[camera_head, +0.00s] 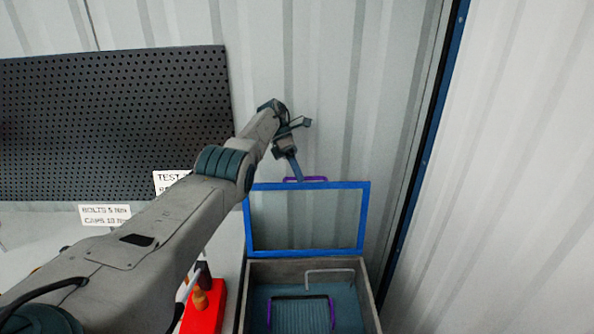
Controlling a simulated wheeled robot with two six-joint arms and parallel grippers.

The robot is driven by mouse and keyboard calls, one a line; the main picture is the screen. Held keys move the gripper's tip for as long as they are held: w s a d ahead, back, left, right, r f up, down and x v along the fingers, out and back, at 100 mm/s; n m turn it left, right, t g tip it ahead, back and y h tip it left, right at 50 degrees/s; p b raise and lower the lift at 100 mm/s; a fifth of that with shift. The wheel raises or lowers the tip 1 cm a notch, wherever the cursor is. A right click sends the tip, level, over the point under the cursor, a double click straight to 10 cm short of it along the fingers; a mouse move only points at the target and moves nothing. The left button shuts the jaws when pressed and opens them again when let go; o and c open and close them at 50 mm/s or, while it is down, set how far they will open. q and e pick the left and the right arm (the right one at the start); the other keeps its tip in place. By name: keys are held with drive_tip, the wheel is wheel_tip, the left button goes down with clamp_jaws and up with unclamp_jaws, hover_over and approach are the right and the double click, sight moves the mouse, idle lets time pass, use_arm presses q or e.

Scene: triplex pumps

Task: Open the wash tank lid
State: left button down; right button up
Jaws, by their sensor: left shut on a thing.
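The wash tank (246,291) is a grey open-topped box at the lower middle. Its lid (366,215), a blue frame with a see-through panel, stands raised at the tank's back edge, near upright. A purple handle (316,179) sits on the lid's top edge. My left arm reaches in from the lower left, and my left gripper (295,176) points down at the handle, shut on it at its left part. The fingertips are small and partly hidden. My right gripper is not in view.
Inside the tank are a dark handle with purple sides (301,297) and a grey bar (330,271). A red block (205,312) with bottle-like items stands left of the tank. A black pegboard (110,120) hangs at the left; corrugated walls close in behind and right.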

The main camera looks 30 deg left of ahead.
use_arm(q)
drive_tip(key=c, duration=1.6)
unclamp_jaws()
drive_tip(key=shift+s+f, duration=0.15)
drive_tip(key=shift+f, duration=0.4)
drive_tip(key=shift+o, duration=0.5)
drive_tip(key=shift+w, duration=0.3)
drive_tip(key=shift+r, duration=0.2)
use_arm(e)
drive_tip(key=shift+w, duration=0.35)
use_arm(q)
drive_tip(key=shift+s, duration=0.1)
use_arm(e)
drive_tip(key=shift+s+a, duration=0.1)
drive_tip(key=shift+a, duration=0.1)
use_arm(q)
drive_tip(key=shift+a, duration=0.1)
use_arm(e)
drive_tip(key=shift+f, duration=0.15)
